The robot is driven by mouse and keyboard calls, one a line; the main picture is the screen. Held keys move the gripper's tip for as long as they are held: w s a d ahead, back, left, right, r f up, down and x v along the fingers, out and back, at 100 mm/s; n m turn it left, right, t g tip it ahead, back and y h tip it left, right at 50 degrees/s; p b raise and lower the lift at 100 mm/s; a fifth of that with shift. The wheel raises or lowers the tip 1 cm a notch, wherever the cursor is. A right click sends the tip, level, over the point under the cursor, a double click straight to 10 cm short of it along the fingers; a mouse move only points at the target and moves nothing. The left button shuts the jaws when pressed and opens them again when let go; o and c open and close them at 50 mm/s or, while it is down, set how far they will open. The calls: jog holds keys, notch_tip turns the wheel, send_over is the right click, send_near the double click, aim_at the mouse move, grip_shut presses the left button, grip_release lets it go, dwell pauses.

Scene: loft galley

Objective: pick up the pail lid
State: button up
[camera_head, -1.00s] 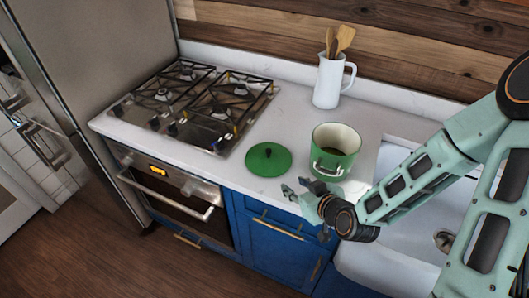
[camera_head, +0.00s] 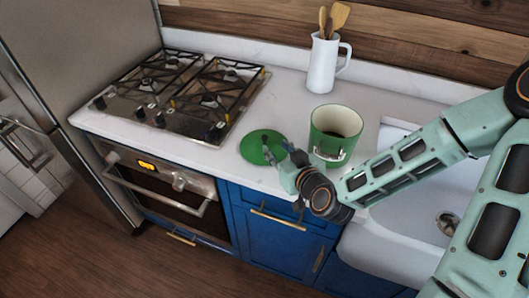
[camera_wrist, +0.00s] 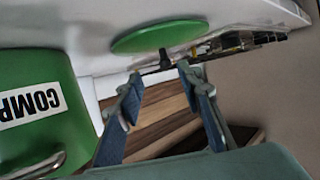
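The pail lid (camera_head: 254,147) is a flat green disc lying on the white counter, left of the green pail (camera_head: 325,143). My gripper (camera_head: 277,151) is over the lid's right part in the head view and hides some of it. In the wrist view the lid (camera_wrist: 160,36) shows nearly edge-on, with a small dark knob (camera_wrist: 165,60) at its middle. The fingers of my gripper (camera_wrist: 160,75) are apart and empty, with the knob just beyond and between their tips. I cannot tell whether they touch it. The pail (camera_wrist: 35,100) bears a white label reading "COMP".
A gas hob (camera_head: 180,95) is left of the lid. A white jug (camera_head: 323,65) with wooden utensils stands behind the pail. A white sink (camera_head: 395,235) lies to the right. The counter's front edge is close to the lid.

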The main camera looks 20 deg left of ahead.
aim_at(266, 140)
jog(key=shift+w+a+f+b, duration=0.2)
jog(key=shift+a+f+b, duration=0.35)
jog(key=shift+b, duration=1.65)
jog(key=shift+r+p+x, duration=0.15)
jog(key=shift+p+x, duration=0.1)
jog(key=shift+x, duration=0.5)
jog(key=shift+r+p+x, duration=0.1)
jog(key=shift+p+x, duration=0.1)
jog(key=shift+x, duration=0.55)
jog(key=shift+p+x, duration=0.3)
jog(key=shift+x, duration=2.15)
jog(key=shift+a+r, duration=0.1)
jog(key=shift+c, duration=0.4)
grip_shut()
